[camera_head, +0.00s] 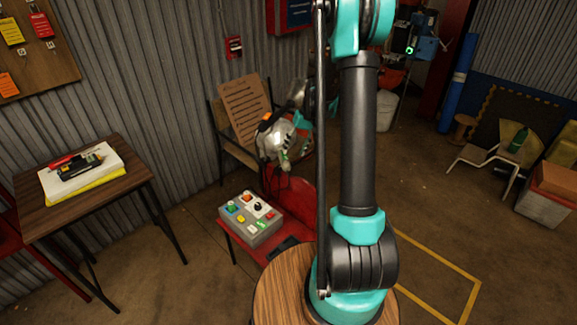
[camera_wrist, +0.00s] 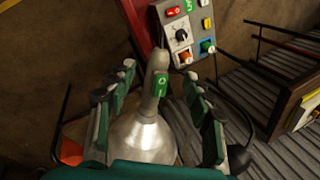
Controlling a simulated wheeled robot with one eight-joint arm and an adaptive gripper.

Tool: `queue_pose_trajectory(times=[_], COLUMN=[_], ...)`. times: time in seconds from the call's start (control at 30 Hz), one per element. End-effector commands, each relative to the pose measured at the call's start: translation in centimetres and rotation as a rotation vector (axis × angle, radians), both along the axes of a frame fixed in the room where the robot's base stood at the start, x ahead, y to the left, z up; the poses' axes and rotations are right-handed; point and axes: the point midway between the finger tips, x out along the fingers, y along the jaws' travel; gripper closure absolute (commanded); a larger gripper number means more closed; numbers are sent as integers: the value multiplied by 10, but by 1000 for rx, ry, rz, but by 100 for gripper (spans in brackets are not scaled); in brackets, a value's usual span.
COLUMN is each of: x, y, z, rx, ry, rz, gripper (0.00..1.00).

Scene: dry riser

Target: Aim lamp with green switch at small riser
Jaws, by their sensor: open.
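The lamp (camera_head: 276,138) has a silver metal head and a grey neck, and it stands beyond a red stand in the head view. In the wrist view the lamp head (camera_wrist: 142,142) is close below, with its neck pointing up the picture. The green switch (camera_wrist: 161,84) sits on that neck; a small green spot (camera_head: 285,156) shows on the lamp in the head view. My gripper (camera_wrist: 160,76) is open, its fingers on either side of the neck and switch, with visible gaps. I cannot pick out the small riser with certainty.
A control box (camera_head: 250,218) with coloured buttons stands on a red surface below the lamp; it also shows in the wrist view (camera_wrist: 186,35). A chair with a paper board (camera_head: 246,110) is behind. A wooden table (camera_head: 110,190) stands left.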

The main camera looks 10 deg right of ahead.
Motion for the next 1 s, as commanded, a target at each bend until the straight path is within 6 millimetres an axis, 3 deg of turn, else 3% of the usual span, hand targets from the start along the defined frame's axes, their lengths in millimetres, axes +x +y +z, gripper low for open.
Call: queue_pose_trajectory(times=[0.2, 0.4, 0.6, 0.87, 1.0], x=[0, -1, -1, -1, -1], y=[13, 23, 26, 27, 27], z=[-41, -69, -81, -82, -82], rx=[0, 0, 0, 0, 0], ry=[0, 0, 0, 0, 0], rz=[1, 0, 0, 0, 0], gripper=[48, 48, 48, 48, 62])
